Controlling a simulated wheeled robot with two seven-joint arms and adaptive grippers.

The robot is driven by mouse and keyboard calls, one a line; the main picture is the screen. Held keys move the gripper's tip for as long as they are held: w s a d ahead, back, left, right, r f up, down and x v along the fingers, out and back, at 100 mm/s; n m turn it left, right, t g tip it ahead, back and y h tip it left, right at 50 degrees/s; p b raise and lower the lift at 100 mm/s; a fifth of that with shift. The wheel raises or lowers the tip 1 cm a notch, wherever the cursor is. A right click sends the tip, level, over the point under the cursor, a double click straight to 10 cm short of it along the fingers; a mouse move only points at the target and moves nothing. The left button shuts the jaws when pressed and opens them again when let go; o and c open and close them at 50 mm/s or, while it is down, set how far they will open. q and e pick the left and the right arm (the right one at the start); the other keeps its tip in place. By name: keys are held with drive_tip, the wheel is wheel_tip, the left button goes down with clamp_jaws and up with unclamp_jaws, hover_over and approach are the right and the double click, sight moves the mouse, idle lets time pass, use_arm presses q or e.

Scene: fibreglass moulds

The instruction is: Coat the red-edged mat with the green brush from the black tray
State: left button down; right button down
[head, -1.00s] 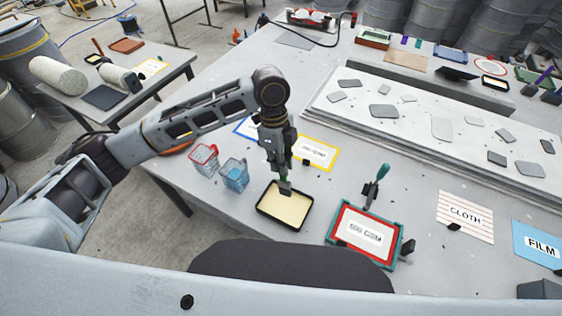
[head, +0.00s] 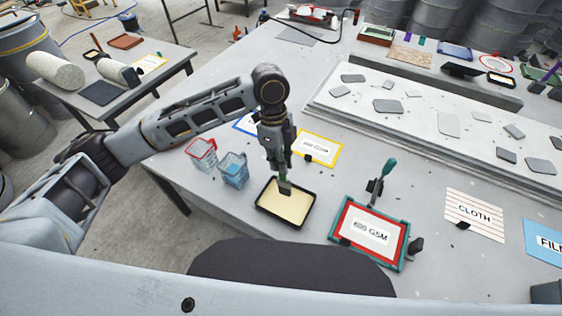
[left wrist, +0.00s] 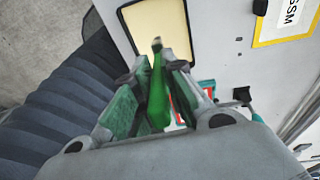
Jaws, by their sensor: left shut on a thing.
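My left gripper (head: 282,170) is shut on the green brush (head: 284,187), whose head is low over the cream-filled black tray (head: 276,219). Whether the bristles touch the cream is hard to tell. In the left wrist view the green handle (left wrist: 159,90) stands between the fingers, and the tray (left wrist: 155,28) lies beyond them. The red-edged mat (head: 370,232) lies right of the tray, labelled 600 GSM, with a teal border around the red. My right gripper is not in view.
A teal-handled tool (head: 383,175) stands at the mat's far edge. The CLOTH card (head: 474,214) is at the right. A raised panel with grey patches (head: 448,124) is behind.

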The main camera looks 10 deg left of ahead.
sight(282, 175)
use_arm(q)
drive_tip(key=shift+a+f+b, duration=0.1)
drive_tip(key=shift+f+b, duration=0.6)
drive_tip(key=shift+f, duration=0.1)
drive_tip(key=shift+s+f, duration=0.1)
drive_tip(key=shift+f, duration=0.6)
drive_tip(key=shift+x, duration=1.3)
drive_tip(key=shift+r, duration=0.1)
drive_tip(key=shift+p+v, duration=2.1)
drive_tip(key=shift+p, duration=0.55)
